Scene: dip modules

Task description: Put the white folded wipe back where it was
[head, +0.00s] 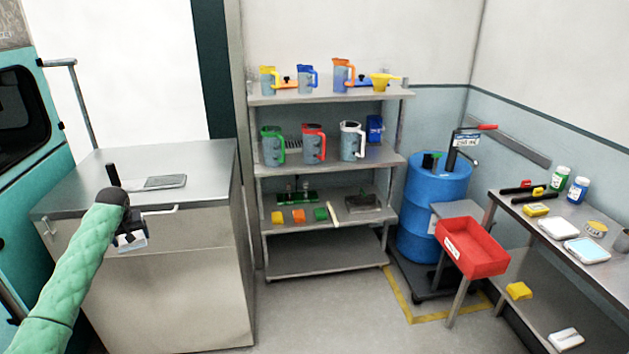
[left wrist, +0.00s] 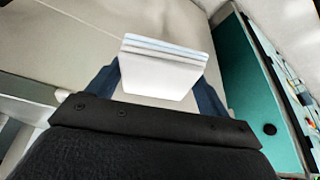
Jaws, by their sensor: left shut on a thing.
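My left gripper (head: 130,233) is shut on a white folded wipe (head: 135,243), held in front of the steel cabinet at the left. In the left wrist view the wipe (left wrist: 163,72) sits between the two dark blue fingers, its layered edge with a thin blue line facing away from the palm. My right gripper is in neither view. Another white folded item (head: 565,340) lies on the lower shelf of the right-hand table, and a white pad (head: 558,229) lies on its top.
The steel cabinet (head: 190,290) stands close behind my left gripper. A shelf rack (head: 330,262) with jugs is at the centre. A blue drum (head: 437,190), a red tray (head: 480,262) and a table (head: 515,207) with bottles are at the right. The floor in the middle is clear.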

